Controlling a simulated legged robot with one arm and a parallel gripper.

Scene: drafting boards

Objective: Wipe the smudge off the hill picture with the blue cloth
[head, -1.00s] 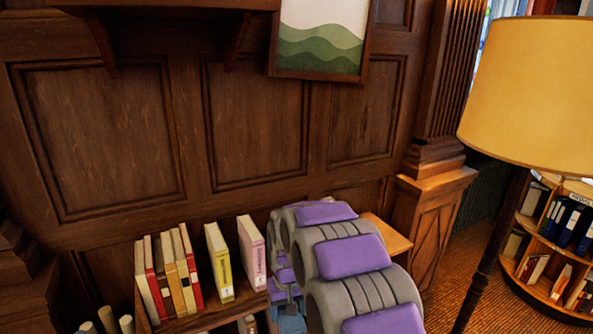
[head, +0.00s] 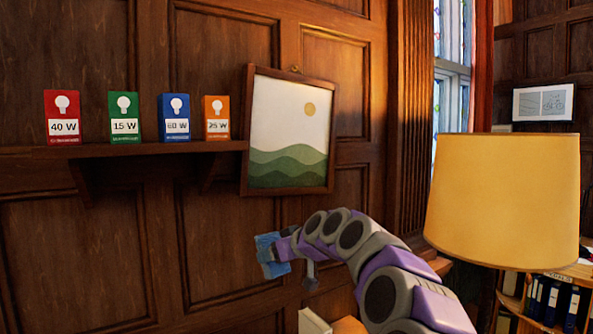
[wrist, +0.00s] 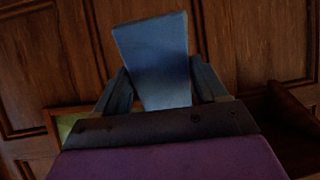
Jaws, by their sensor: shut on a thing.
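The hill picture (head: 285,130) hangs on the panelled wall in a brown wooden frame, slightly tilted. It shows green hills and a tan sun; I cannot make out a smudge on it. My gripper (head: 275,254) is below the picture, apart from it. A corner of a frame with a pale green area (wrist: 66,124) shows at the lower left there, mostly hidden by my gripper.
A wall shelf (head: 120,150) left of the picture holds red, green, blue and orange bulb boxes (head: 176,118). A floor lamp with a yellow shade (head: 503,200) stands at the right. A bookcase with binders (head: 545,295) is behind it. The wall below the shelf is clear.

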